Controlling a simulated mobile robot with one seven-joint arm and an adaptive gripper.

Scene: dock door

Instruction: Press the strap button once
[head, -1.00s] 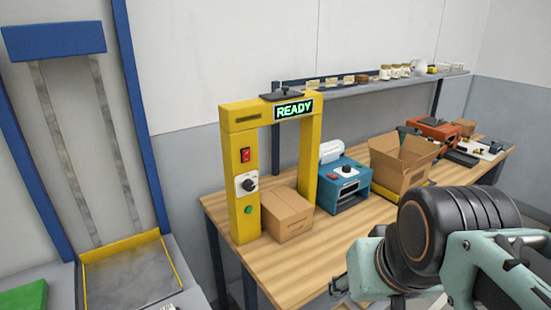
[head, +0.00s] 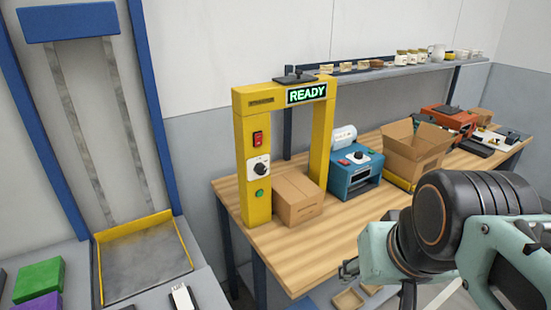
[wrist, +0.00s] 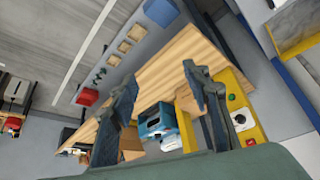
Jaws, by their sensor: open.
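A yellow strapping arch (head: 252,170) stands on the wooden bench, its screen reading READY. Its left post carries a red switch (head: 258,138), a black knob on a white plate (head: 259,167) and, lowest, a round green button (head: 260,195). A closed cardboard box (head: 297,199) sits under the arch. In the wrist view the arch (wrist: 253,132) and its green button (wrist: 250,142) lie right of my gripper (wrist: 158,80). The gripper is open, its fingers apart and empty, away from the button. In the head view my arm is at the lower right.
On the bench (head: 300,260), right of the arch, are a blue machine (head: 352,178), an open carton (head: 412,160) and a red machine (head: 448,118). A shelf (head: 400,70) runs behind. A blue-framed lift with a yellow-edged tray (head: 145,268) stands at left.

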